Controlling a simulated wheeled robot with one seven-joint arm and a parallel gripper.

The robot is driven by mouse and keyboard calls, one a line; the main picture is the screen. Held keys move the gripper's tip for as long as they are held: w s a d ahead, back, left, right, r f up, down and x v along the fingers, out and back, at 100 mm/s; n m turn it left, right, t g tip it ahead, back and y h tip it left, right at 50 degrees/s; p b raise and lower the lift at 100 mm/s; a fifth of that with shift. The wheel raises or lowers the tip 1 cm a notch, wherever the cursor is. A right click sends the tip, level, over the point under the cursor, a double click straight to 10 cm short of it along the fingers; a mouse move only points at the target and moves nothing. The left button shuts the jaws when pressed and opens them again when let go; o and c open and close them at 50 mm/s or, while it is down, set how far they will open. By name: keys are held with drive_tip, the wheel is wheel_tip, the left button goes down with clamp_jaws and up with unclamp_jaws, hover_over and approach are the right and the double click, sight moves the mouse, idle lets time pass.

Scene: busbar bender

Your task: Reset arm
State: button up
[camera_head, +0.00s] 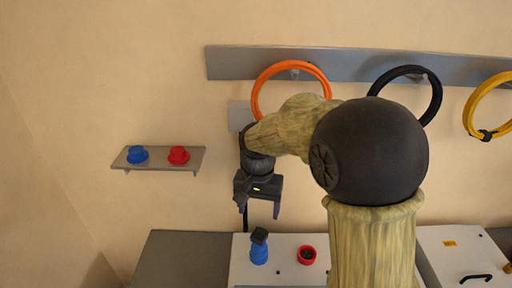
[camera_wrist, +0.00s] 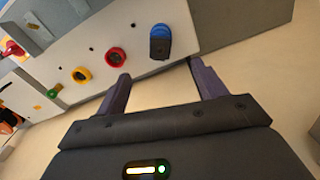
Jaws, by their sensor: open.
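My gripper (camera_head: 261,212) hangs in front of the wall in the head view, fingers pointing down, above the white panel (camera_head: 285,275). In the wrist view my gripper (camera_wrist: 158,72) has its two purple fingers spread apart, with nothing between them. A blue part with a black top (camera_head: 259,247) stands on the panel below the gripper, apart from it. It also shows beyond the fingertips in the wrist view (camera_wrist: 160,42). My arm hides part of the panel and wall in the head view.
A shelf (camera_head: 158,165) holds a blue knob (camera_head: 137,154) and a red knob (camera_head: 179,155). Orange (camera_head: 258,85), black (camera_head: 437,95) and yellow (camera_head: 472,105) cable loops hang on a grey rail (camera_head: 235,62). A red ring (camera_head: 306,255) sits on the panel. The wall between shelf and gripper is clear.

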drive_tip(key=s+d+f+n+t, duration=0.2)
drive_tip(key=s+d+f, duration=0.3)
drive_tip(key=s+d, duration=0.6)
drive_tip(key=d, duration=0.2)
drive_tip(key=shift+s+d+n, duration=0.3)
drive_tip(key=shift+d+n, duration=0.1)
idle(0.5)
drive_tip(key=shift+c, duration=0.3)
